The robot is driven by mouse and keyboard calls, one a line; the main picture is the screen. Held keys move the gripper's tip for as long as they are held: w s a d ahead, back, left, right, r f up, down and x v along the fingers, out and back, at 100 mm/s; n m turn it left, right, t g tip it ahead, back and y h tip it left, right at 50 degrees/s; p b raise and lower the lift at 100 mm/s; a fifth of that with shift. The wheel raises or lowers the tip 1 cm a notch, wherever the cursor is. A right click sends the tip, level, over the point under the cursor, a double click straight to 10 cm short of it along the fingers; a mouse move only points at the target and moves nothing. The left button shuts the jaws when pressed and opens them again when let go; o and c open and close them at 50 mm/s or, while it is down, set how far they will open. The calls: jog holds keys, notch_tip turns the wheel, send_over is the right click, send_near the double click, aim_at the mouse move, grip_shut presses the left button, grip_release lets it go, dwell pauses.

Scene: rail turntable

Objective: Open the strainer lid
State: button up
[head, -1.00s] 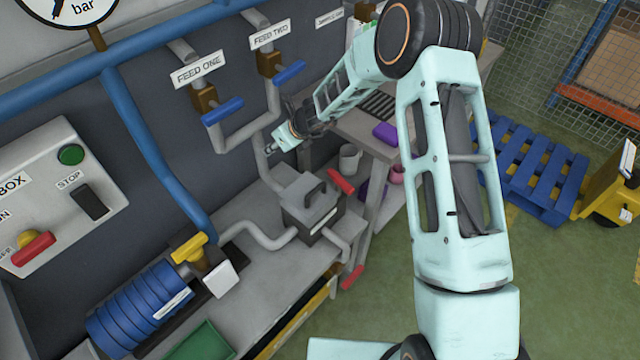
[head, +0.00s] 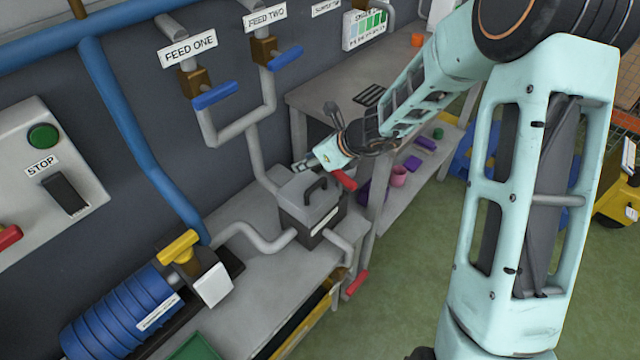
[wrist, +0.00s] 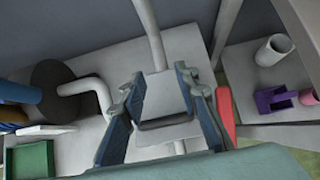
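The strainer is a grey box (head: 322,232) on the workbench, joined to pipes. Its lid (head: 293,199) is down on the box and has a dark arched handle (head: 315,187). The lid also shows in the wrist view (wrist: 163,95), with its handle (wrist: 168,123) toward the lower side. My gripper (head: 299,168) is just above and behind the lid in the head view. In the wrist view my gripper (wrist: 160,76) is open, its two blue-grey fingers apart on either side of the lid. Nothing is held. Whether the fingers touch the lid cannot be told.
A red handle (head: 345,180) sticks out right beside the strainer; another red handle (head: 356,284) is lower at the bench front. Feed pipes (head: 262,160) rise behind. A yellow valve handle (head: 179,246) and blue ribbed cylinder (head: 118,315) stand left. A side table (head: 300,98) is at the back.

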aim_at(320, 183)
jog(key=shift+s+d+f+t+y+b, duration=1.05)
jog(key=shift+d+f+y+b, duration=0.3)
jog(key=shift+b, duration=2.95)
jog(key=shift+s+d+r+b, duration=0.1)
jog(key=shift+s+d+b, duration=0.1)
jog(key=shift+b, duration=0.25)
jog(key=shift+r, duration=0.1)
